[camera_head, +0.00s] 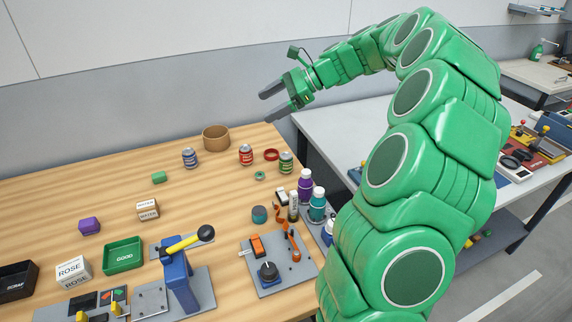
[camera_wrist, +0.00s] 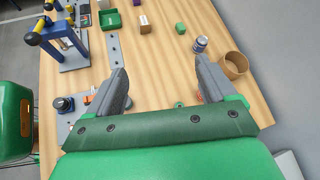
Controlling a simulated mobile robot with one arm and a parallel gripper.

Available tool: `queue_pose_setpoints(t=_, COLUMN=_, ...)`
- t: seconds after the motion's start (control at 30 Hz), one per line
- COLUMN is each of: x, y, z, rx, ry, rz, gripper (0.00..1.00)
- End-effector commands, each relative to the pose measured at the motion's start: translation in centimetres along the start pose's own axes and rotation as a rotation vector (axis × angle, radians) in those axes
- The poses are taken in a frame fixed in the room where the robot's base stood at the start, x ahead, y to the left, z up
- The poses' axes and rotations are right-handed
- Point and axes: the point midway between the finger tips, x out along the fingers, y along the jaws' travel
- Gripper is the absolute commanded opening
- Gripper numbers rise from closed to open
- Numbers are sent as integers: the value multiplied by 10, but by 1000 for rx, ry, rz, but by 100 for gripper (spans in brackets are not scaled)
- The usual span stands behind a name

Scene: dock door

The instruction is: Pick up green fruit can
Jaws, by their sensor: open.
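The green fruit can (camera_head: 286,162) stands upright near the far right edge of the wooden table in the head view. I cannot make it out in the wrist view, where my gripper covers much of the table. My gripper (camera_head: 270,106) is open and empty, raised above and behind the can near the wall. Its two grey fingers, spread wide apart, show in the wrist view (camera_wrist: 160,68) over the wooden tabletop.
A red can (camera_head: 246,155) and a red ring (camera_head: 271,154) stand left of the green can, with a blue can (camera_head: 190,158) and a round brown container (camera_head: 216,138) farther left. A small green ring (camera_head: 259,175) lies in front. Bottles (camera_head: 305,186) crowd the right edge.

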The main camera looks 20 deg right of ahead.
Motion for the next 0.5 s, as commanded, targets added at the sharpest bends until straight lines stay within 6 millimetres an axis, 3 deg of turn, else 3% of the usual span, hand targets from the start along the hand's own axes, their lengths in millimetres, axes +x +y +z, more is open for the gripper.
queue_pose_setpoints(t=0.03, x=-8, y=-11, z=-16, rx=47, ry=-12, rz=-31, gripper=84)
queue_pose_setpoints(t=0.2, x=-30, y=-37, z=-52, rx=179, ry=-50, rz=-111, gripper=84)
queue_pose_setpoints(t=0.5, x=-55, y=-59, z=-92, rx=308, ry=-86, rz=-192, gripper=84)
